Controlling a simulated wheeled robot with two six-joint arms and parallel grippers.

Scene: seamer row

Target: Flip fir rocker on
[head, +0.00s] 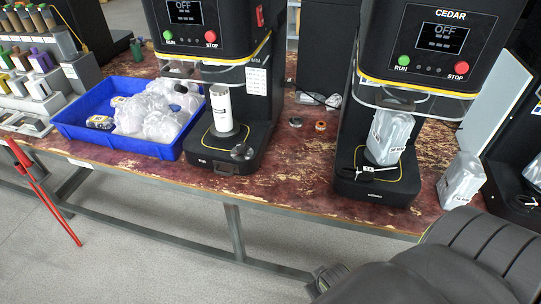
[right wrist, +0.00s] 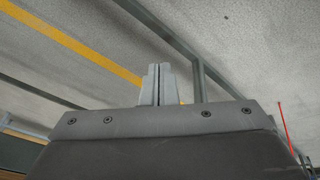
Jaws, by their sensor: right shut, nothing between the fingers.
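The black machine whose base label appears to read FIR (head: 202,162) stands left of the middle in the head view. Its screen (head: 184,12) reads OFF, above a green button and a red STOP button. A small red switch-like part (head: 259,15) is on its right side; its position is too small to tell. A white cylinder (head: 222,108) stands on its platform. My right gripper (right wrist: 158,70) is shut and empty in the right wrist view, over the floor. Its fingers do not show in the head view. My left gripper is not in view.
The CEDAR machine (head: 441,45), also showing OFF, stands to the right with a clear pouch on its platform. Another pouch (head: 461,180) stands at the table's right. A blue tray (head: 75,127) of bags is at left. Two small caps lie on the table (head: 300,180) between the machines.

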